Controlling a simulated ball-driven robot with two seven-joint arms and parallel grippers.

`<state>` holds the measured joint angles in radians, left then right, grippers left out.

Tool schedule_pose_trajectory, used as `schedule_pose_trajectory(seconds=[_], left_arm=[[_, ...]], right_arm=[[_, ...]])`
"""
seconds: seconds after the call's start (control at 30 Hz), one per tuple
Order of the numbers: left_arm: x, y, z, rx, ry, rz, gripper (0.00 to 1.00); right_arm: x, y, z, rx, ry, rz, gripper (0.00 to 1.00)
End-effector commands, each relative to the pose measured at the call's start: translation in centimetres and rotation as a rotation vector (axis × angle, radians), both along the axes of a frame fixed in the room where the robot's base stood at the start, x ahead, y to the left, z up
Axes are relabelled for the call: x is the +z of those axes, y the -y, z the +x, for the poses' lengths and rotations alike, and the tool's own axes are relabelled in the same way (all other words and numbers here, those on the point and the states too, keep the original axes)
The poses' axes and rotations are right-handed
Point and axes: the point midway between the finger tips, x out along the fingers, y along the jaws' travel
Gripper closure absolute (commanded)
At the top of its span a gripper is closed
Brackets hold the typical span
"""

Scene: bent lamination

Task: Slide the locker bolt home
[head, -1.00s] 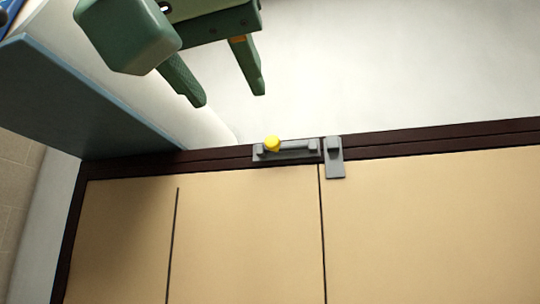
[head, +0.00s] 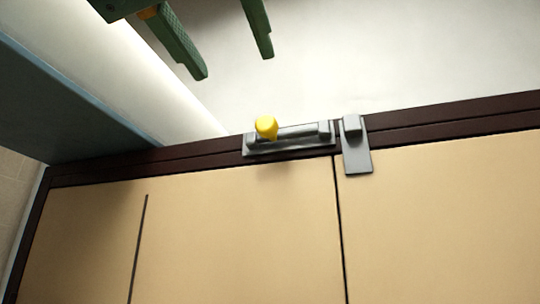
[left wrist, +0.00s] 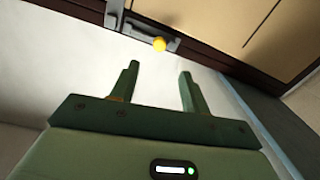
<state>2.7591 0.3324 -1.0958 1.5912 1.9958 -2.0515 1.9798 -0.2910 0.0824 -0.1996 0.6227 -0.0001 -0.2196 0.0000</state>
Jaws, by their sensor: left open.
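The grey locker bolt (head: 300,133) lies along the dark top edge of the locker, with a yellow knob (head: 266,127) at its left part. My right gripper is not in view.
The tan doors (head: 240,220) fill the lower head view, with a dark slot at left. A blue-grey panel (head: 60,110) stands at the left beside the locker. The pale surface (head: 350,60) above the bolt is clear.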

Motion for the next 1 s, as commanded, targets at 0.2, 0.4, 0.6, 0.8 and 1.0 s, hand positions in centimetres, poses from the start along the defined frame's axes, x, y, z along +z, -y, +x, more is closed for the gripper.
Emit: schedule_pose_trajectory(seconds=[0.2, 0.4, 0.6, 0.8, 1.0], left_arm=[[0.5, 1.4, 5.3, -0.002, -0.006, 0.001, 0.54], [0.5, 2.6, 10.0, -0.002, -0.005, 0.001, 0.54], [0.3, 3.4, 13.0, -0.002, -0.003, 0.001, 0.54], [0.0, 3.7, 14.0, -0.002, 0.001, 0.001, 0.54], [0.0, 3.7, 14.0, -0.002, 0.001, 0.001, 0.54]], right_arm=[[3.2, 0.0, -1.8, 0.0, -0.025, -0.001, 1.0], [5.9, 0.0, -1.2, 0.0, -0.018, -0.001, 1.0], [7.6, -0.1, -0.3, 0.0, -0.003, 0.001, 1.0], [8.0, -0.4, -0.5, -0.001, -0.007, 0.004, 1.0], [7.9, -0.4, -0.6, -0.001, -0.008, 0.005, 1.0]])
